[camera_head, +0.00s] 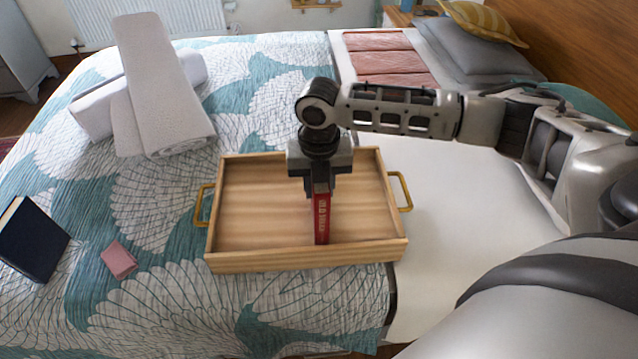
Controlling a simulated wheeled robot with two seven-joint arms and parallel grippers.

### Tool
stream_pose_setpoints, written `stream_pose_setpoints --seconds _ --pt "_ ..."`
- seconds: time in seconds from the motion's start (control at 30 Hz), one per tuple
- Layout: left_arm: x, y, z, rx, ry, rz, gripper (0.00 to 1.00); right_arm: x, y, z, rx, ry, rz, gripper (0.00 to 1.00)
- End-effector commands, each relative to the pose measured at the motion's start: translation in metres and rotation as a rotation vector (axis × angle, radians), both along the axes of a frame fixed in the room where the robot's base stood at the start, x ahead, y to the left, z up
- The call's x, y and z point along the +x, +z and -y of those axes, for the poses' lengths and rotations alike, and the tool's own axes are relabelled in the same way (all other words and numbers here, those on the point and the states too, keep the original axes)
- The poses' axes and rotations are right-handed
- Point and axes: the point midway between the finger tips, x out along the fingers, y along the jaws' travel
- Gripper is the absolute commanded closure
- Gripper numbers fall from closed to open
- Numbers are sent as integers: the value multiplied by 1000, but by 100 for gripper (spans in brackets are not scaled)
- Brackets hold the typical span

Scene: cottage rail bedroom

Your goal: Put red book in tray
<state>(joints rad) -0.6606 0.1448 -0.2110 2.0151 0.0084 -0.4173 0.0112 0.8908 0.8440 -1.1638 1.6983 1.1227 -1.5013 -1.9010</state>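The red book (321,220) is upright, spine facing me, inside the outline of the wooden tray (245,262). My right gripper (320,188) is above the tray, pointing down, and is shut on the top of the book. The book's lower end appears at or just above the tray floor; I cannot tell whether it touches. The tray lies on the bed and has brass handles at its left and right ends. The rest of the tray floor is bare. My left gripper is not in view.
A dark blue book (32,240) and a small pink book (119,260) lie on the patterned bedspread left of the tray. Rolled white towels (155,100) are at the back left. Grey pillows (470,55) are at the back right.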

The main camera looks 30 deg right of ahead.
Motion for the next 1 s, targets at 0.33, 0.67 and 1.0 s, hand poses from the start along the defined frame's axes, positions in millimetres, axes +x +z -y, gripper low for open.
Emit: stream_pose_setpoints --seconds 0.33,0.67,1.0 --pt "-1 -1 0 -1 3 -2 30 0 -3 0 0 0 0 51" --pt "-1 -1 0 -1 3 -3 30 1 9 0 -1 0 2 51" --pt "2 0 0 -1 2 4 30 1 80 0 1 0 5 51"
